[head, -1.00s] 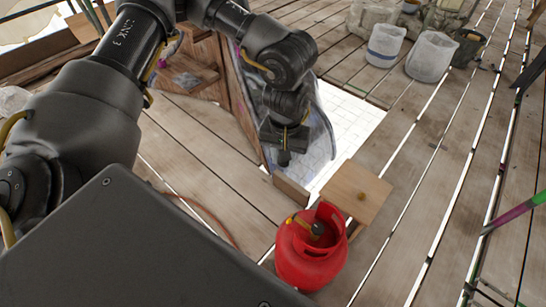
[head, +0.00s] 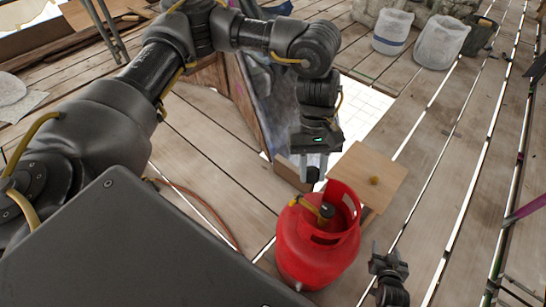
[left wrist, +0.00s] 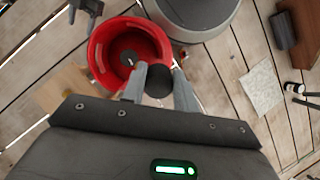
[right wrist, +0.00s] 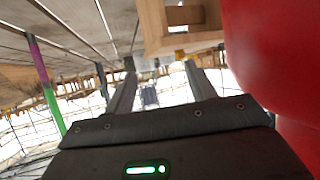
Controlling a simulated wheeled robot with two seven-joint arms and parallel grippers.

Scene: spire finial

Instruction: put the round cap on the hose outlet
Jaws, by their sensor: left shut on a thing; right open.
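The round cap (left wrist: 158,81) is dark and sits between the fingertips of my left gripper (left wrist: 158,88), which is shut on it. In the head view my left gripper (head: 312,172) points down, above and behind the red gas cylinder (head: 300,250); I cannot make out the cap clearly there. The cylinder has a dark valve knob (head: 327,210) and a yellow part (head: 302,202) inside its collar. I cannot tell which part is the hose outlet. My right gripper (head: 387,250) is open and empty, to the right of the cylinder.
A wooden stool or box (head: 360,170) with a small yellow knob-like piece (head: 375,181) stands behind the cylinder. A reddish hose (head: 200,203) lies on the planks. White buckets (head: 440,42) stand at the back. A coloured pole (head: 527,207) is at the right.

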